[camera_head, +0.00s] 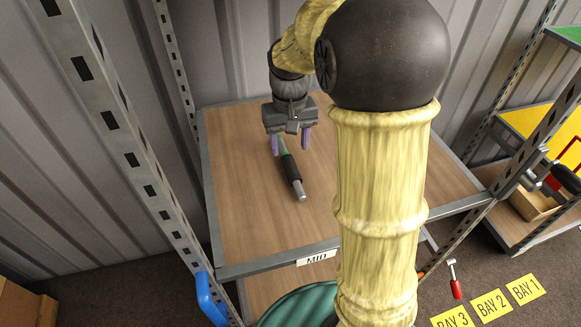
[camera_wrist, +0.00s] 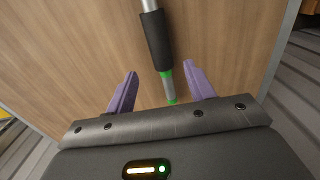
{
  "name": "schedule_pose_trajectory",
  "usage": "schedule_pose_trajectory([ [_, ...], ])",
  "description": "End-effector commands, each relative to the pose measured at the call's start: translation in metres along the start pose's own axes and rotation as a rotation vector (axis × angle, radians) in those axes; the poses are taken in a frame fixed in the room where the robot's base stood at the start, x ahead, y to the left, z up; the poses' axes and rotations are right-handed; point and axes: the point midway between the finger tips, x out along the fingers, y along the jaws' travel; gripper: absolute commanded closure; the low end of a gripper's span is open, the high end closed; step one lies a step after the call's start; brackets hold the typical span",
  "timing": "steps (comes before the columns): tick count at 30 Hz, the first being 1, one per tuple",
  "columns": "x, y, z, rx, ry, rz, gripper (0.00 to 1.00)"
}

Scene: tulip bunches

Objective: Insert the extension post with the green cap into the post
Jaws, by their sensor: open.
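A rod-like post (camera_head: 291,175) lies on the wooden shelf board, with a bare silver end toward the front and a black sleeve in its middle. Its green part is at the far end, below my gripper (camera_head: 287,146). In the wrist view the post (camera_wrist: 158,40) has a green ring, a grey section and a green cap (camera_wrist: 171,101). My gripper (camera_wrist: 160,70) is open, its purple fingers on either side of the green and grey end, not closed on it. I cannot tell whether this is one piece or two joined, and no separate post shows.
The shelf board (camera_head: 240,190) has a metal rim and a MID label (camera_head: 316,258); it is otherwise clear. Perforated metal uprights stand left and right. A blue item (camera_head: 211,299) hangs at the front left corner. A yellow shelf and cardboard box (camera_head: 534,203) are at right.

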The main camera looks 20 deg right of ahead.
Motion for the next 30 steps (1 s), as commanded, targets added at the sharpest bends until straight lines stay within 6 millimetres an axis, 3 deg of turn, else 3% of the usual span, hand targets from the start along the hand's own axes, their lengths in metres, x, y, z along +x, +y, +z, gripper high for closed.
schedule_pose_trajectory([
  [7,0.006,-0.001,0.002,0.000,-0.001,0.000,0.46],
  [18,0.051,-0.003,0.008,0.000,0.000,0.000,0.46],
  [30,0.051,-0.003,0.008,0.000,0.001,0.000,0.46],
])
